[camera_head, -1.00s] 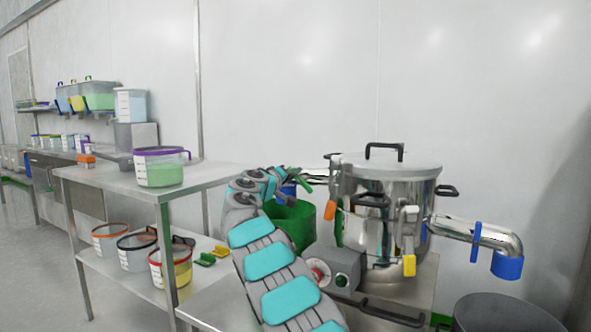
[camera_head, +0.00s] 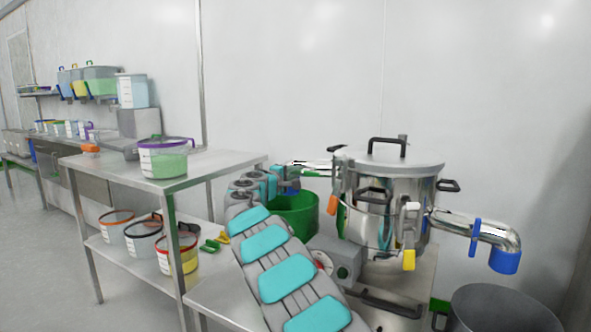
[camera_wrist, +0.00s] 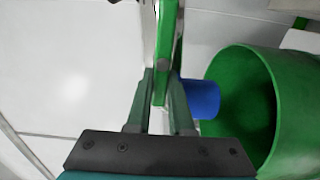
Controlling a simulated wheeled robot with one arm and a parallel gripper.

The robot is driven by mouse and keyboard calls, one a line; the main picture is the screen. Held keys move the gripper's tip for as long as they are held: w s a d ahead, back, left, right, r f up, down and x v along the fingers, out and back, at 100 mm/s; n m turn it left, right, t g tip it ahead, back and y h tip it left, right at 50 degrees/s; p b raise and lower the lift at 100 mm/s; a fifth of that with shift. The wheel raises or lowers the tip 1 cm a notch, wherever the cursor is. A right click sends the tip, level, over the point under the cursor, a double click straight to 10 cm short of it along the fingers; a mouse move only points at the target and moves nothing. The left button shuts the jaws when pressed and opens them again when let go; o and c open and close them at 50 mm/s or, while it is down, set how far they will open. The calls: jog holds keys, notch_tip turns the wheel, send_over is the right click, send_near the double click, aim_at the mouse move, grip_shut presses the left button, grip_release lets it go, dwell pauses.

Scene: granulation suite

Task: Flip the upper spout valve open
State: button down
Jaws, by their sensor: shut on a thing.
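The upper spout (camera_head: 308,164) is a shiny pipe reaching left from the steel pot (camera_head: 388,200) in the head view. Its blue outlet end (camera_wrist: 199,98) shows in the wrist view, right of the fingers and beside the green bucket. A green valve lever (camera_wrist: 166,38) runs up the wrist view from between the fingers. My gripper (camera_wrist: 162,80) is shut on this lever. In the head view my arm hides the lever and the fingertips, so I cannot tell how far the valve is turned.
The green bucket (camera_head: 300,212) stands under the upper spout, close to my wrist. A second spout with a blue end (camera_head: 506,261) leaves the pot at right, above a grey bin (camera_head: 503,308). A steel table (camera_head: 215,170) with tubs stands at left.

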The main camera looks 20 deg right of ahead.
jog(key=shift+f, duration=0.1)
dwell(0.4)
jog(key=c, duration=0.8)
grip_release()
jog(key=b+v, duration=0.1)
jog(key=v, duration=0.6)
jog(key=shift+s+a+b, duration=0.25)
jog(key=shift+a+b, duration=0.05)
jog(key=shift+a, duration=0.05)
